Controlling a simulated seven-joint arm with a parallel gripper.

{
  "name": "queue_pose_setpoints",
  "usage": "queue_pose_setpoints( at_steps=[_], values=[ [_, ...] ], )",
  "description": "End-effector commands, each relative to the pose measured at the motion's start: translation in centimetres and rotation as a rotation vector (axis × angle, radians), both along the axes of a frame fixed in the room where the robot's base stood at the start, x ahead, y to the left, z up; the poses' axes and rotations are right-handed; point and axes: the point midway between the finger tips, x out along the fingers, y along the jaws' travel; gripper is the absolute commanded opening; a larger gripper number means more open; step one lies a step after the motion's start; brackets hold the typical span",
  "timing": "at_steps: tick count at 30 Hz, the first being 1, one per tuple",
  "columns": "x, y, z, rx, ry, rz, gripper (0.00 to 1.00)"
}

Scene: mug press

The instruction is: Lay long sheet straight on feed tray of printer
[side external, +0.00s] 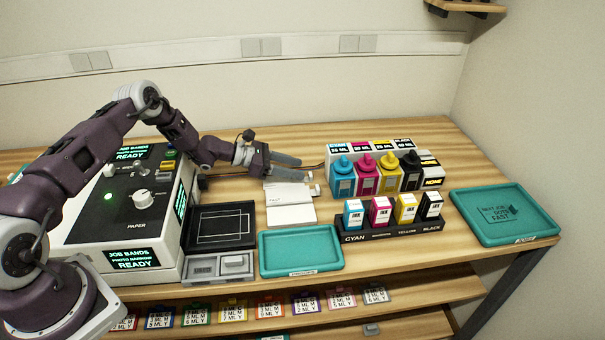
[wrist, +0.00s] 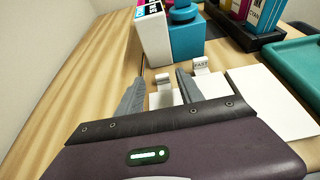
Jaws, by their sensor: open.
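My gripper (side external: 304,170) is open, low over the table at the back, its fingers pointing right. In the wrist view the gripper (wrist: 160,76) has one white sheet (wrist: 165,98) with a small white tab (wrist: 163,79) showing between its fingers. The fingers and palm hide part of that sheet. A second white sheet (wrist: 275,98) lies to the right, near a tab marked FAST (wrist: 201,66). In the side view the sheets (side external: 291,214) lie together; I cannot tell which is longer. The printer (side external: 120,215) stands at left. A dark panel with a white outline (side external: 222,222), apparently the feed tray, adjoins it.
An empty teal tray (side external: 300,270) lies in front of the sheets. Colored ink bottles (side external: 366,173) and a dark rack of cartridges (side external: 390,232) stand to the right. Another teal tray (side external: 540,232) is at the far right. Bare table lies behind the gripper.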

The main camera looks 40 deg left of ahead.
Motion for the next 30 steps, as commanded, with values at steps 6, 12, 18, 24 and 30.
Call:
queue_pose_setpoints(
  at_steps=[6, 12, 18, 24, 30],
  values=[
    [0.1, -0.2, 4.8, 0.0, -0.004, -0.003, 0.44],
    [0.1, -0.3, 5.8, -0.001, -0.002, -0.003, 0.44],
    [-0.3, -2.1, 8.9, 0.069, -0.051, -0.095, 0.44],
    [-8.3, -10.8, 22.3, 0.485, -0.297, -0.596, 0.44],
    [-24.3, -15.0, 31.0, 1.027, -0.556, -1.128, 0.44]
  ],
)
